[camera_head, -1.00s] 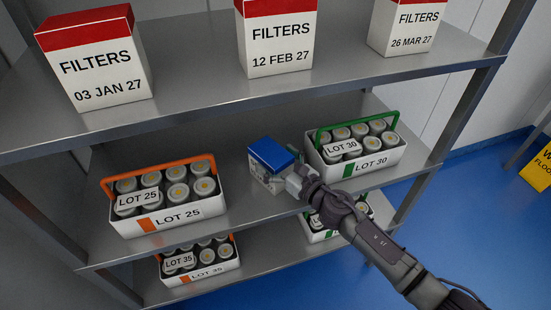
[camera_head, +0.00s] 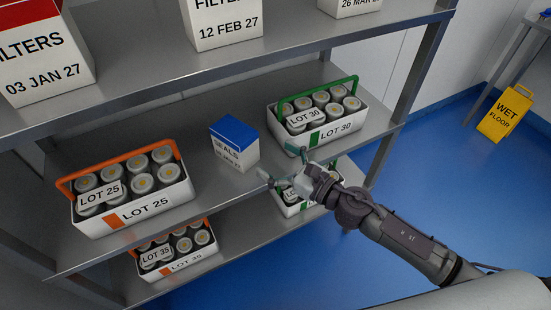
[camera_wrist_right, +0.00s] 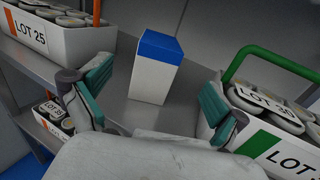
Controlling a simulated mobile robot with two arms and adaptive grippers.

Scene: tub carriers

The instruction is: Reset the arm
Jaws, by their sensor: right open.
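My right gripper (camera_head: 283,167) is open and empty in the head view, just off the front edge of the middle shelf. Its two teal-padded fingers stand apart in the right wrist view (camera_wrist_right: 150,95). Beyond them, a white box with a blue top, marked SEALS (camera_head: 234,145), stands upright on the shelf. It also shows in the right wrist view (camera_wrist_right: 153,82), between the fingers but farther off, not touched. My left gripper is not in view.
The LOT 25 tub (camera_head: 165,211) with an orange handle stands left on the middle shelf (camera_head: 200,185), LOT 30 (camera_head: 345,128) with a green handle right. The LOT 35 tub (camera_head: 190,262) and another tub (camera_head: 292,208) sit below. Filter boxes (camera_head: 228,32) stand above. A wet floor sign (camera_head: 505,115) stands right.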

